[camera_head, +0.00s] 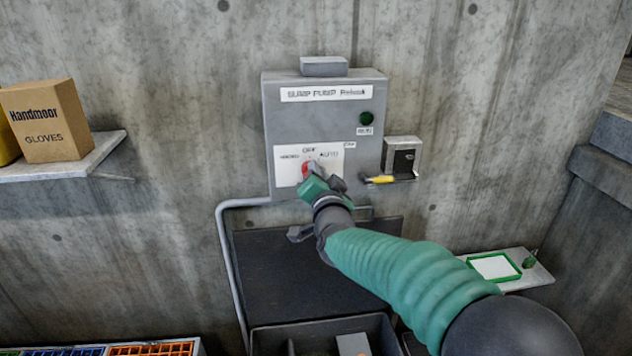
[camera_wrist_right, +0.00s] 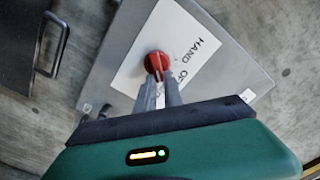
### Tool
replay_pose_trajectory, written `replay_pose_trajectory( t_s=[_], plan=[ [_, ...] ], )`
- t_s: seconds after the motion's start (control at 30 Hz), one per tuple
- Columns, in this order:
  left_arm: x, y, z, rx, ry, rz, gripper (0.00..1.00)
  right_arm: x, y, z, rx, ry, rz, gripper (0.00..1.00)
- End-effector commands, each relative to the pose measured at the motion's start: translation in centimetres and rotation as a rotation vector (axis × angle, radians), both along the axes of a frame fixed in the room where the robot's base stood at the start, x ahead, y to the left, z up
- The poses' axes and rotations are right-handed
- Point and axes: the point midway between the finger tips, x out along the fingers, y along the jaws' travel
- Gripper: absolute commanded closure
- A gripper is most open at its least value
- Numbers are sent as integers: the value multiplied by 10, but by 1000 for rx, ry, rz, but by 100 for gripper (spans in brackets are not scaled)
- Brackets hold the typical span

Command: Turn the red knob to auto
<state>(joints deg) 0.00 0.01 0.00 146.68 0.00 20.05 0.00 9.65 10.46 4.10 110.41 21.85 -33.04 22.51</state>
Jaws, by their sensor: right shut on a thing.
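The red knob (camera_head: 307,168) sits on the white label plate of the grey pump control box (camera_head: 285,110). The plate carries the words HAND, OFF and AUTO, with OFF at the top and AUTO to the upper right. In the right wrist view the red knob (camera_wrist_right: 157,61) is between the tips of my right gripper (camera_wrist_right: 160,80), which is shut on it. In the head view my right gripper (camera_head: 312,180) covers part of the knob, so its exact pointing direction is hard to tell. My left gripper is not in view.
A green button (camera_head: 366,119) is at the box's right side. A small grey holder (camera_head: 402,155) with a yellow-handled item is to the right. A gloves carton (camera_head: 45,120) stands on a shelf at left. A conduit (camera_head: 228,260) runs down below the box.

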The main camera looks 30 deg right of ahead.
Motion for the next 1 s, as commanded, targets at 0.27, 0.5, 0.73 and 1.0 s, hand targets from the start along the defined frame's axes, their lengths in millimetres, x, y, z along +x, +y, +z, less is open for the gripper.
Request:
replay_pose_trajectory(
  t_s=[0.27, 0.5, 0.73, 1.0],
  plan=[
    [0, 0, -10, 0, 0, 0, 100, -1, -1, -3, 64, -16, -1, 100],
    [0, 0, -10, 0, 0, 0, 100, -1, -1, -3, 71, -18, -2, 100],
    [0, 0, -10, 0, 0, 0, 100, -1, -2, -3, 70, -17, -2, 80],
    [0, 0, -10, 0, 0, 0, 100, 0, -1, -2, 68, -19, -1, 66]
  ],
)
